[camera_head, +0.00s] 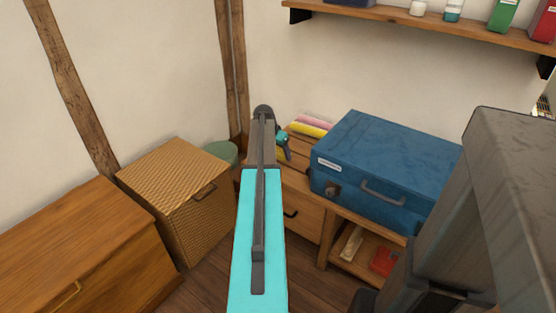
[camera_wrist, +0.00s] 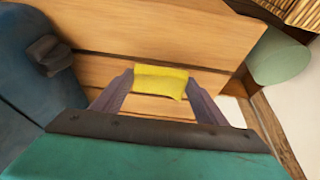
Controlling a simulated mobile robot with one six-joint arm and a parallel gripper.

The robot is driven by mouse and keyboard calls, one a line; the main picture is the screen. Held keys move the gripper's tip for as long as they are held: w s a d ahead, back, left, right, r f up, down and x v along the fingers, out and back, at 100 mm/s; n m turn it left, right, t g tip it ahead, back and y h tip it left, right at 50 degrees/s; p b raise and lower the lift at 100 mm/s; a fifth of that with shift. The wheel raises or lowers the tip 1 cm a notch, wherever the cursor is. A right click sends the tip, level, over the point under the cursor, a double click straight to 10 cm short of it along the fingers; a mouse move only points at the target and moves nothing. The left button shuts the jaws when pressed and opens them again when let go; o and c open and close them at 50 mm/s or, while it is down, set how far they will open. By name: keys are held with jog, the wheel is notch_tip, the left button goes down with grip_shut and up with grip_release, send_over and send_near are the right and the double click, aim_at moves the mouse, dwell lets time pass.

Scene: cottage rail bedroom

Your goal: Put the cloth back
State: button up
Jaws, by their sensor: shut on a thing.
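My gripper (camera_wrist: 160,76) is shut on a small yellow cloth (camera_wrist: 162,84), which spans the gap between the two fingertips in the wrist view. The cloth is held in front of the wooden drawer unit (camera_wrist: 150,32); I cannot tell whether it touches the wood. In the head view my gripper (camera_head: 283,147) is beside the drawer unit (camera_head: 297,208), mostly hidden behind my arm. A yellow item (camera_head: 309,129) and a pink item (camera_head: 315,121) lie on top of the unit, just right of my gripper; I cannot tell whether they are cloths.
A blue case (camera_head: 375,165) stands close on the right, on a wooden bench with an open lower shelf. A woven box (camera_head: 185,195) and a wooden chest (camera_head: 80,250) stand on the left. A round green container (camera_head: 220,153) is behind my arm. A wall shelf (camera_head: 430,25) hangs above.

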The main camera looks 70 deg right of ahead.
aim_at(278, 155)
jog(key=shift+f, duration=0.1)
dwell(0.3)
jog(key=shift+f+b, duration=0.3)
jog(key=shift+f, duration=1.35)
jog(key=shift+f, duration=0.1)
jog(key=o, duration=1.1)
jog(key=p+v, duration=0.1)
jog(key=v, duration=1.1)
jog(key=shift+d, duration=0.1)
